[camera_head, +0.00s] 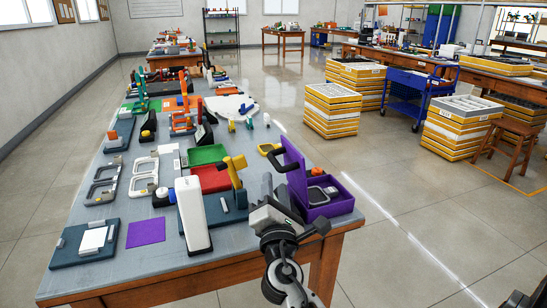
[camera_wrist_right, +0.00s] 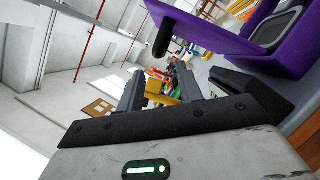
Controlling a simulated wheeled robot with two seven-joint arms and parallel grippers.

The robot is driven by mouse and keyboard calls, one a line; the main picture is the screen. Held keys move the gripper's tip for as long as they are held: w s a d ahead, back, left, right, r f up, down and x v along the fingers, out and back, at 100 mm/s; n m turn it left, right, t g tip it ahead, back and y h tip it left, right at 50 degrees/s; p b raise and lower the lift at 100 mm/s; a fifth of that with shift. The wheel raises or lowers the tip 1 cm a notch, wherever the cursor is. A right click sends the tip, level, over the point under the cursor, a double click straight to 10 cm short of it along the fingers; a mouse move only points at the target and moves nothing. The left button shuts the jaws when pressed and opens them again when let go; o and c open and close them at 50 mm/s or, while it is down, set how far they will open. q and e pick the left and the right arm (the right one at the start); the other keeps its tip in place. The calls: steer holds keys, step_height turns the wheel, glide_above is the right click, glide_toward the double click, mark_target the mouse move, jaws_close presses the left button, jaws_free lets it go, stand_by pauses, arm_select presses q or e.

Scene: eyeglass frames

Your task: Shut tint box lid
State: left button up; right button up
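The purple tint box (camera_head: 335,207) sits at the table's near right corner. Its purple lid (camera_head: 294,168) stands open, raised along the box's left side, with a black handle (camera_head: 274,158) sticking out to the left. A dark-rimmed grey item lies inside the box. My right gripper (camera_head: 274,187) is just left of the lid, below the handle, and looks empty. In the right wrist view its two fingers (camera_wrist_right: 162,88) are spread apart; the handle (camera_wrist_right: 163,37) and the purple box (camera_wrist_right: 250,42) are beyond and to the side. My left gripper is not in view.
A white upright block (camera_head: 193,215) and a yellow clamp-like piece (camera_head: 236,180) stand left of my right gripper. Green (camera_head: 207,155) and red trays lie behind. A purple mat (camera_head: 146,231) lies on the table (camera_head: 160,270). Open floor is to the right.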

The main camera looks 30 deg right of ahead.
mark_target(273, 158)
steer(key=p+x, duration=0.1)
steer(key=x, duration=0.7)
steer(key=shift+w+d, duration=0.1)
steer(key=shift+w, duration=0.1)
jaws_close()
steer(key=shift+r, duration=0.1)
